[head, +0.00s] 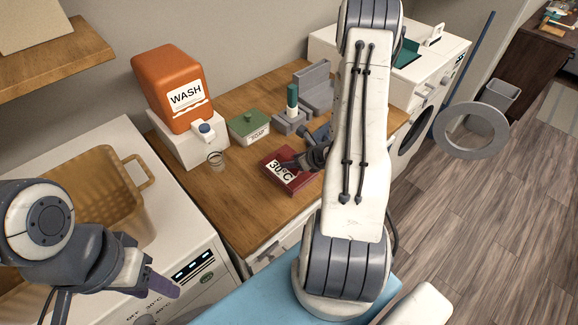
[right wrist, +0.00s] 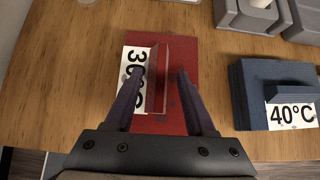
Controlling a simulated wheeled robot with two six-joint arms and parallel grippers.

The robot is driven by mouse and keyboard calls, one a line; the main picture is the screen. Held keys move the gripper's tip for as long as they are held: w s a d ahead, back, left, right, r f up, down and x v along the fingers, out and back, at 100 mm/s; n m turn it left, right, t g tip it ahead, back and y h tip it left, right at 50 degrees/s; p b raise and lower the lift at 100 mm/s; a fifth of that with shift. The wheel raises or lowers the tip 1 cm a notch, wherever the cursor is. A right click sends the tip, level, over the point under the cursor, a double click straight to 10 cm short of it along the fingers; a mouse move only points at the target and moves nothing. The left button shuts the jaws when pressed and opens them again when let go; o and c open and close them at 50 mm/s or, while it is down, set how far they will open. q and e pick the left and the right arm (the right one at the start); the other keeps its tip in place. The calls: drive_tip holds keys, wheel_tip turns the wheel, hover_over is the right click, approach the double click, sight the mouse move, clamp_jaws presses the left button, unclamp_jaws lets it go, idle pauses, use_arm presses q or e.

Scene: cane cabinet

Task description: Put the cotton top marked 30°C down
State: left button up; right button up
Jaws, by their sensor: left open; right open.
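The cotton top marked 30°C is a dark red folded block with a white label (head: 283,171). It lies flat on the wooden counter (head: 232,196), and it also shows in the right wrist view (right wrist: 180,58). My right gripper (right wrist: 155,80) is open over the red top, with its fingers on either side of the raised red ridge. I cannot tell whether the fingers touch it. In the head view my right arm partly covers the gripper (head: 302,163). My left gripper (head: 158,290) is open and empty at the lower left, near the washer front.
A dark blue folded block marked 40°C (right wrist: 270,95) lies right of the red one in the right wrist view. An orange WASH container (head: 170,85), a green-lidded soap box (head: 249,127) and a small glass (head: 216,160) stand behind. A tan basket (head: 95,200) is at left.

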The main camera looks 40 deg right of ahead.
drive_tip(key=shift+w+f, duration=0.35)
clamp_jaws()
idle(1.2)
